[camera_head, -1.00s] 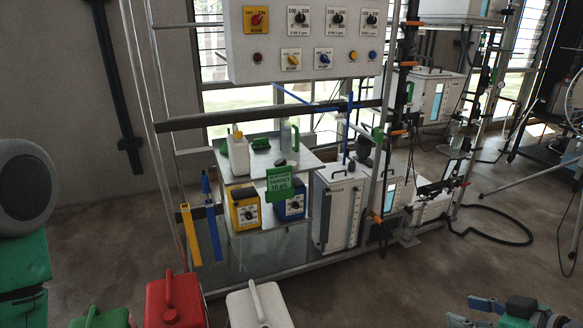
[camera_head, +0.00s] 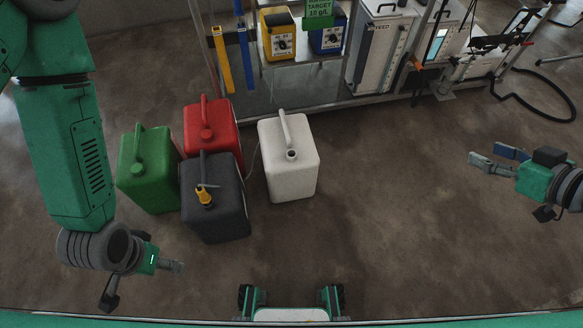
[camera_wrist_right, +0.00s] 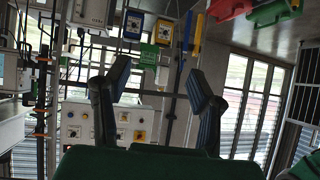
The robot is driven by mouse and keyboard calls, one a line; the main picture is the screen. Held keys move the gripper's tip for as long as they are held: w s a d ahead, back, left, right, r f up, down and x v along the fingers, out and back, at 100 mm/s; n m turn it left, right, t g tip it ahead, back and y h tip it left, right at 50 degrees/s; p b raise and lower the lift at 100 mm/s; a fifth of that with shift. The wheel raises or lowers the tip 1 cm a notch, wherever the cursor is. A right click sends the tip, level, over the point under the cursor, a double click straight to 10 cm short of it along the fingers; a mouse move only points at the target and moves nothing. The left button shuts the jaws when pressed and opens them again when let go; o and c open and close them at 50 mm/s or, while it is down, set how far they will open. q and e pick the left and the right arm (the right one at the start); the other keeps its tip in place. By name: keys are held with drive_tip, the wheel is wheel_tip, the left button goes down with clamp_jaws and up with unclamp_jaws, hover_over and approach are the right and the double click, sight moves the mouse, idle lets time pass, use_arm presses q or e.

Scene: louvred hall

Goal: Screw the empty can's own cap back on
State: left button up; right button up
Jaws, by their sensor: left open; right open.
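Four jerrycans stand on the floor: a green can (camera_head: 148,170), a red can (camera_head: 212,128), a dark grey can (camera_head: 215,215) with a yellow fitting (camera_head: 204,196) on its neck, and a white can (camera_head: 290,172). The white can's neck (camera_head: 291,154) looks uncapped, with a dark opening. No loose cap can be made out, and fill levels do not show. My left gripper (camera_head: 175,266) is open and empty, low in front of the green and dark cans. My right gripper (camera_head: 492,158) is open and empty, well right of the white can; its spread fingers show in the wrist view (camera_wrist_right: 158,78).
Behind the cans stands a metal rack with a yellow pump (camera_head: 279,36), a blue pump (camera_head: 328,32) and a green target sign (camera_head: 320,9). A white dosing cabinet (camera_head: 378,50) stands right of them. A black hose (camera_head: 540,115) lies on the floor. Floor right of the white can is clear.

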drive_tip(key=shift+a, duration=0.15)
drive_tip(key=s+a+f+m+g+h+b, duration=0.1)
drive_tip(key=s+a+f+g, duration=0.2)
drive_tip(key=s+f, duration=0.2)
drive_tip(key=s+a+f+m+g+h+b, duration=0.1)
drive_tip(key=s+a+f+g+h, duration=0.1)
drive_tip(key=s+f, duration=0.4)
drive_tip(key=s+a+f+m+g+h+b, duration=0.1)
drive_tip(key=s+a+f+g, duration=0.3)
drive_tip(key=f, duration=0.5)
drive_tip(key=shift+s+a+f+g+b, duration=0.2)
drive_tip(key=shift+s+b, duration=0.05)
drive_tip(key=shift+s, duration=0.15)
drive_tip(key=shift+s+a+f+g+b, duration=0.2)
drive_tip(key=shift+s+b, duration=0.05)
drive_tip(key=shift+s, duration=0.1)
